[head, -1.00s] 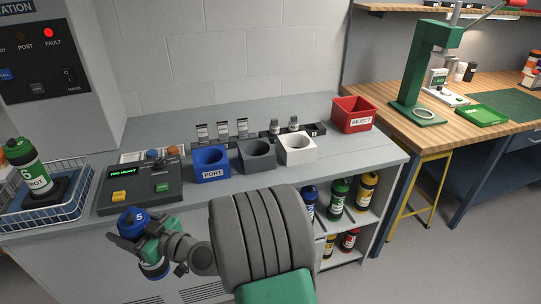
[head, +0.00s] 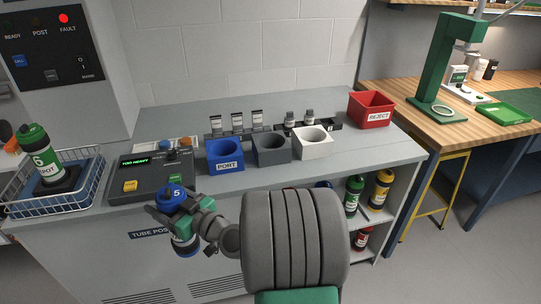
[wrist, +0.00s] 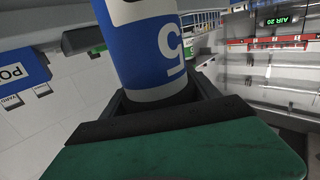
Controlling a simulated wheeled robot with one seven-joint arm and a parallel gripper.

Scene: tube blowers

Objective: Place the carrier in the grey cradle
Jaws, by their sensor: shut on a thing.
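The carrier, a blue-capped cylinder marked 5 (head: 176,196), is held by my gripper (head: 188,217) in front of the counter's front edge. In the wrist view the carrier (wrist: 150,50) shows its blue and white body between the jaws of my gripper (wrist: 160,100). The carrier is apart from the cradle. My arm hides part of the counter front.
The blue PORT cradle (head: 226,155) and white cradle (head: 313,142) flank the grey one closely. A control box (head: 150,176) reads TOO HEAVY. A wire basket (head: 68,190) holds a green carrier (head: 38,150) at left. A red REJECT bin (head: 372,109) stands at the back right.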

